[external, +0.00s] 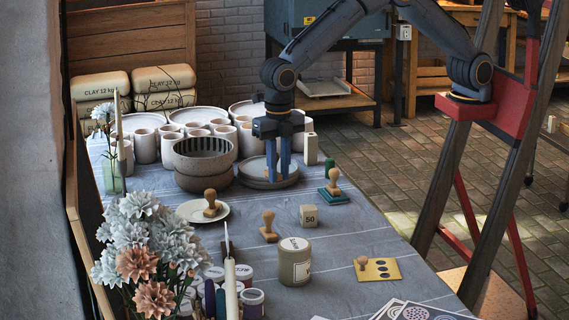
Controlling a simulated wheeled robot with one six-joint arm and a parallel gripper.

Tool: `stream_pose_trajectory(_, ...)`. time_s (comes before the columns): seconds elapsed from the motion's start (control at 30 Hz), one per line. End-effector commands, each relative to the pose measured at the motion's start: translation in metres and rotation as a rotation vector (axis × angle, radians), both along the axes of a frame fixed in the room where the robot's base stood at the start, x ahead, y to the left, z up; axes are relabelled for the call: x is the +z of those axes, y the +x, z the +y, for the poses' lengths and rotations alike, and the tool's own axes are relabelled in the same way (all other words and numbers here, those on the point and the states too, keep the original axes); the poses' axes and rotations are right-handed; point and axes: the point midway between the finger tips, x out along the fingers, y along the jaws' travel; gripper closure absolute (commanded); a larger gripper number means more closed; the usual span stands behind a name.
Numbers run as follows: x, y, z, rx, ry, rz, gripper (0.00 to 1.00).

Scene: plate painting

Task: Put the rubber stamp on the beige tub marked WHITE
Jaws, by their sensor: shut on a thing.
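A tub with a beige lid (294,262) stands upright near the front middle of the table; its lid lettering is too small to read surely. Several rubber stamps with wooden knobs show: one on a small plate (211,201), one on the bare cloth (269,227), one on a green pad (333,181) and one on a yellow card (362,263). My gripper (278,176) points down over the stacked plates (246,174), behind the tub and well apart from it. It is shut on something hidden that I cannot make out. No stamp is visible between its fingers.
A striped bowl (204,160) stands left of my gripper, with several cups behind. A cube marked 50 (309,216) stands behind the tub. Paint jars (252,302), tools and flowers (141,250) crowd the front left.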

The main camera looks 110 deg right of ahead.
Motion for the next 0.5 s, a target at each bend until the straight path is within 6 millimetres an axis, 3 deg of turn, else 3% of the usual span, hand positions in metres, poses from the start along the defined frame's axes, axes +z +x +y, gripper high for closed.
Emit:
stream_pose_trajectory(0.03, 0.0, 0.011, 0.025, 0.087, 0.001, -0.005, 1.0)
stream_pose_trajectory(0.23, 0.023, 0.035, 0.119, 0.47, 0.0, -0.005, 1.0)
stream_pose_trajectory(0.5, 0.059, 0.025, 0.238, 0.972, -0.001, -0.003, 1.0)
